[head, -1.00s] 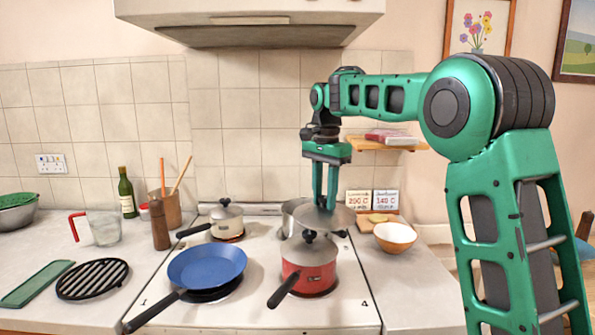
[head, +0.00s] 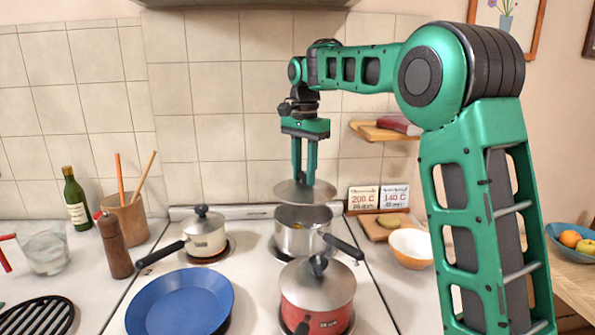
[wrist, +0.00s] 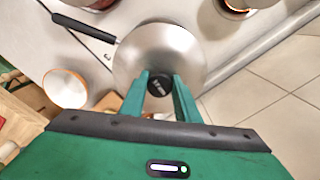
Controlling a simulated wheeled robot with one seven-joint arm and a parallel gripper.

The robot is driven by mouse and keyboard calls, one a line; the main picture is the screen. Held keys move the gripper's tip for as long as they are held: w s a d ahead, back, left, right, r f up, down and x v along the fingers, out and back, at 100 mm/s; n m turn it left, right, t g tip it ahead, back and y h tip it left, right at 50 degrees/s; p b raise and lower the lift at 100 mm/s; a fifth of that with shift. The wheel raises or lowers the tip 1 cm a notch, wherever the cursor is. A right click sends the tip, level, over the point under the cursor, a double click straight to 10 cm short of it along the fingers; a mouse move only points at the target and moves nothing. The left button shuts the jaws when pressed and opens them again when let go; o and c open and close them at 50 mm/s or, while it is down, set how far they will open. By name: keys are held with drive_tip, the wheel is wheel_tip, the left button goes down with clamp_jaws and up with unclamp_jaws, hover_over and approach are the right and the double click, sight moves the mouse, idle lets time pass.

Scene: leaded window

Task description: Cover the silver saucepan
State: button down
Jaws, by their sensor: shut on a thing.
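The silver saucepan (head: 297,238) stands on the back right burner of the stove, its dark handle reaching toward the front right. Its open top shows below a round silver lid (head: 304,192). My gripper (head: 304,180) is shut on the lid's knob, holding the lid roughly level above the saucepan with a visible gap. In the wrist view my gripper (wrist: 160,85) pinches the black knob (wrist: 160,88) of the lid (wrist: 133,62), which hides most of the pan beneath; a black handle (wrist: 72,22) sticks out past it.
A red lidded pot (head: 318,298) stands in front of the saucepan, close to its handle. A cream lidded pot (head: 204,235) is on the back left burner, a blue frying pan (head: 180,302) at front left. A bowl (head: 411,248) and recipe cards (head: 379,197) are at right.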

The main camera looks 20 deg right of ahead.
sight(304, 183)
drive_tip(key=shift+f, duration=1.9)
drive_tip(key=shift+a+f, duration=0.1)
drive_tip(key=shift+f, duration=0.75)
drive_tip(key=shift+s+a, duration=0.15)
drive_tip(key=shift+f, duration=0.55)
idle(0.5)
drive_tip(key=c, duration=0.7)
unclamp_jaws()
drive_tip(key=shift+r, duration=0.15)
